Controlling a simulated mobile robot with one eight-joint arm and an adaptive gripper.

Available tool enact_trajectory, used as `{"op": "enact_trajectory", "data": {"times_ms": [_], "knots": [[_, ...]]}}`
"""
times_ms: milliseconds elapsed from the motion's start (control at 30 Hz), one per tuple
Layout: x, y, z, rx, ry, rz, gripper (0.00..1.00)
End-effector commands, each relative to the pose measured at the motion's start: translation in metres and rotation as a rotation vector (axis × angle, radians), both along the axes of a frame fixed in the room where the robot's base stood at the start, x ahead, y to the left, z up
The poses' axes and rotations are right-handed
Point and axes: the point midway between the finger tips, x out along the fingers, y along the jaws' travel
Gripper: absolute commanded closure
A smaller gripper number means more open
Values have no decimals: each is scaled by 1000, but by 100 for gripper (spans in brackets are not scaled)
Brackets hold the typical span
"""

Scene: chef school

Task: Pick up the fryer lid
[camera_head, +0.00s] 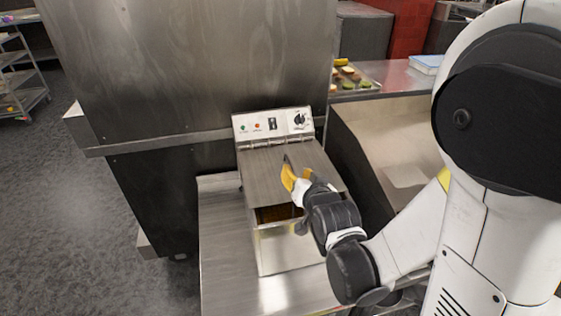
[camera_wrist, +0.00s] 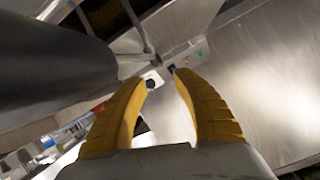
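The fryer (camera_head: 285,252) is a steel box on a metal counter, with a control panel (camera_head: 272,124) at its back. The grey metal fryer lid (camera_head: 262,172) lies over its top, hinged below the panel. A brown opening shows under the lid's front edge, so the lid seems slightly raised. My gripper (camera_head: 289,172), with yellow fingers, is above the right-middle of the lid, beside a thin dark upright piece. In the wrist view my gripper (camera_wrist: 165,76) has its fingertips apart, with nothing clearly held between them. Whether they touch the lid is hard to tell.
A large steel cabinet (camera_head: 190,70) stands behind the fryer. A steel basin (camera_head: 385,145) is to the right, with a tray of food (camera_head: 352,80) beyond it. The counter (camera_head: 222,250) left of the fryer is bare, and open floor (camera_head: 60,210) lies farther left.

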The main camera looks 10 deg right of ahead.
Motion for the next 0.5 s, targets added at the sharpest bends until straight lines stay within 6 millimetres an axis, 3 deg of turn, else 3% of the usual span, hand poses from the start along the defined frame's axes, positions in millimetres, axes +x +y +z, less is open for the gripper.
{"op": "enact_trajectory", "data": {"times_ms": [200,500], "knots": [[34,0,-14,-1,1,1,65],[63,0,-25,-1,2,1,65]]}}
